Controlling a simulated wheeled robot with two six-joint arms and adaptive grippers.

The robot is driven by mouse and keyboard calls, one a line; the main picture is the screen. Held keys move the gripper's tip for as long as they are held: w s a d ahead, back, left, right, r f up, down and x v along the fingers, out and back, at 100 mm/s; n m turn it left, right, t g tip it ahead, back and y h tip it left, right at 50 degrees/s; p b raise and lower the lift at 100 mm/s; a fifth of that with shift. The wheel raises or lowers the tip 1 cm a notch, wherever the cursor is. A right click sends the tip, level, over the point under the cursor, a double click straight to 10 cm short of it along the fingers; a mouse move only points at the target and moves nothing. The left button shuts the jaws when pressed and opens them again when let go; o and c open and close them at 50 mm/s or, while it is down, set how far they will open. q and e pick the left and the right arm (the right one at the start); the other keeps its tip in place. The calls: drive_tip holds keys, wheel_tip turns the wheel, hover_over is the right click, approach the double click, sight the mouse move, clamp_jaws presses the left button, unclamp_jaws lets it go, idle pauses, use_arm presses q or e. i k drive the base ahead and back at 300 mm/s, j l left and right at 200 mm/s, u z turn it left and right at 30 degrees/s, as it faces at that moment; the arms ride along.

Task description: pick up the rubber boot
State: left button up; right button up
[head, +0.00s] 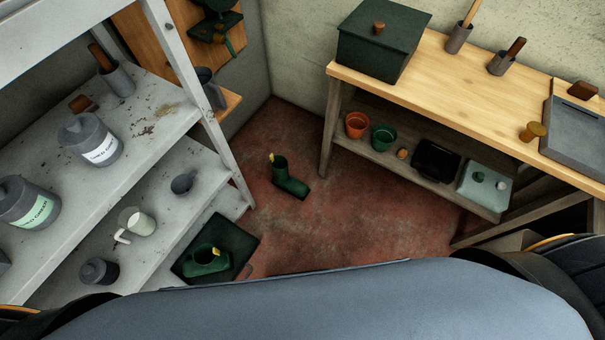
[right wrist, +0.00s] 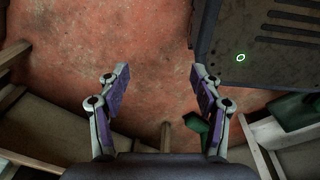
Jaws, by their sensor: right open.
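A dark green rubber boot (head: 291,185) with a yellow tab at its top stands on the red floor in the head view, between the shelf and the bench. A second green boot-like item (head: 207,262), also with a yellow tab, is on a black tray (head: 244,228) at the shelf's foot. In the right wrist view my right gripper (right wrist: 160,72) is open, with only bare floor between its fingertips. A dark green shape (right wrist: 193,123) shows beside its right finger, partly hidden; I cannot tell whether it is the boot. My left gripper is not in view.
A grey shelf (head: 165,110) with cans stands at left. A wooden bench (head: 470,85) with a dark green box (head: 381,40) stands at right; its lower shelf holds an orange pot (head: 357,125) and a green pot (head: 384,137). The floor (head: 345,225) around the boot is clear.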

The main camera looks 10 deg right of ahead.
sight(279, 164)
drive_tip(key=i+l, duration=0.15)
drive_tip(key=l, duration=0.2)
drive_tip(key=i+l, duration=0.15)
drive_tip(key=l, duration=0.2)
drive_tip(key=i+l, duration=0.15)
drive_tip(key=l, duration=0.15)
drive_tip(key=i+l, duration=0.15)
drive_tip(key=l, duration=0.2)
drive_tip(key=i+l, duration=0.15)
drive_tip(key=l, duration=0.2)
drive_tip(key=u, duration=1.65)
drive_tip(key=i+l, duration=0.2)
drive_tip(key=i, duration=0.3)
